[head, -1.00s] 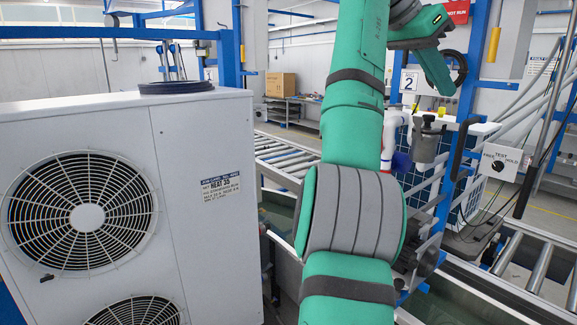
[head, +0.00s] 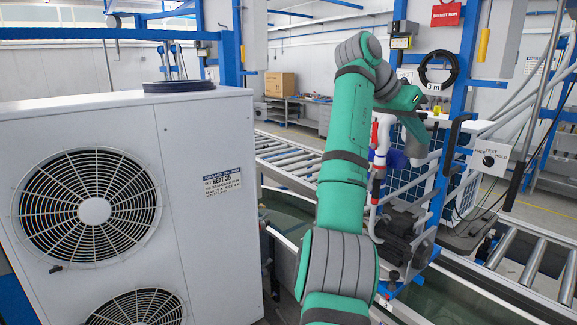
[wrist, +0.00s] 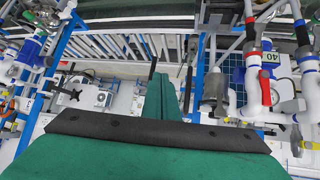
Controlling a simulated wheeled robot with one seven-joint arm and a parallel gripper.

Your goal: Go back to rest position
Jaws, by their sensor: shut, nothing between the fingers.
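My gripper (wrist: 163,85) shows in the wrist view as green fingers lying together, with nothing seen between them. A black bar and a wide green part of my arm fill the bottom of that view. In the head view my green arm (head: 347,125) rises from the bottom middle, bends at the top and comes down to the right. Its end is in front of the pump station (head: 405,245); my fingertips are hard to make out there.
A large white fan unit (head: 190,150) stands close on the left, with a black coil (head: 178,86) on top. A roller conveyor (head: 285,160) runs behind. More rollers (head: 535,260) lie at right. Pipes with a red handle (wrist: 264,85) are right of my gripper in the wrist view.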

